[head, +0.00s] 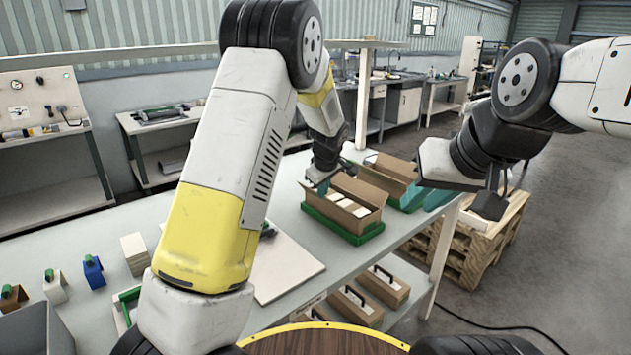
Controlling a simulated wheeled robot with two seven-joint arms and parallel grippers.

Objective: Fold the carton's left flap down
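An open brown carton (366,223) sits in a green tray (341,234) on the grey table, with pale blocks inside. Its right flap stands out at the right end. My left gripper (321,186) is at the carton's left end, pointing down, and covers much of the left flap. I cannot tell whether it touches the flap or whether its fingers are apart. My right gripper (488,206) hangs in the air to the right, away from the carton. Its finger opening is not clear.
A second open carton (392,168) in a green tray stands behind. A white board (287,270) lies left of the first carton. Small blue (93,272) and white blocks stand at the far left. Handled cartons (386,284) lie on the lower shelf. A wooden pallet (465,250) is at right.

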